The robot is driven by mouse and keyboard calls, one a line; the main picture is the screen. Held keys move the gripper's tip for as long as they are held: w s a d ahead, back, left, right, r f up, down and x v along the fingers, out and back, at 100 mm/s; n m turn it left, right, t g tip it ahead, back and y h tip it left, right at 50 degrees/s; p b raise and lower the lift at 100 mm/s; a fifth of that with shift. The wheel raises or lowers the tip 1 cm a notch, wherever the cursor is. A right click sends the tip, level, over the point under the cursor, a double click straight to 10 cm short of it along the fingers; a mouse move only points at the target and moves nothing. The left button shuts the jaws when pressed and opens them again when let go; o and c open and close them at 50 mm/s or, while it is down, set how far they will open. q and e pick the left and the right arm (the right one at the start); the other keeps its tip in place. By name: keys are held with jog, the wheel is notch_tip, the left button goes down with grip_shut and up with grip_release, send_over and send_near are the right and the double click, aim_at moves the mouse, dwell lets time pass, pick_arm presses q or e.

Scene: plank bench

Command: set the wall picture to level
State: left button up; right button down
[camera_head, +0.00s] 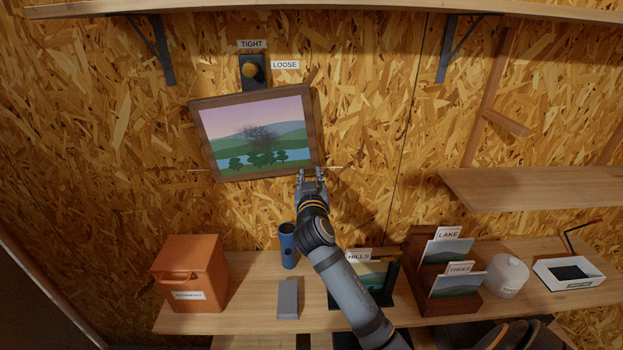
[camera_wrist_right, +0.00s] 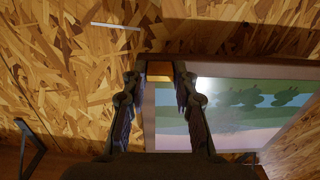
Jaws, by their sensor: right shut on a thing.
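The wall picture (camera_head: 258,137), a landscape with a tree in a brown wooden frame, hangs tilted on the chipboard wall, its right side higher than its left. My right gripper (camera_head: 311,174) is at its lower right corner, shut on the frame. In the right wrist view the fingers (camera_wrist_right: 158,75) stand either side of the frame's corner and edge (camera_wrist_right: 149,118). A pale line (camera_head: 200,170) marks the wall left of the frame, another (camera_head: 334,167) right of it. My left gripper is out of view.
Below, the bench holds an orange box (camera_head: 190,272), a blue cup (camera_head: 288,246), a grey block (camera_head: 288,299), card racks (camera_head: 432,290), a white round container (camera_head: 508,276) and a white tray (camera_head: 570,273). A shelf (camera_head: 330,10) runs above; another (camera_head: 540,188) is at right.

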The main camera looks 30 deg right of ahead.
jog(key=f+b, duration=0.1)
jog(key=a+m+b, duration=0.1)
jog(key=shift+w+f+m+b, duration=0.3)
jog(key=shift+w+f+b, duration=0.05)
jog(key=c, duration=1)
grip_release()
jog(key=shift+c, duration=0.2)
jog(key=v, duration=0.7)
jog(key=shift+s, duration=0.25)
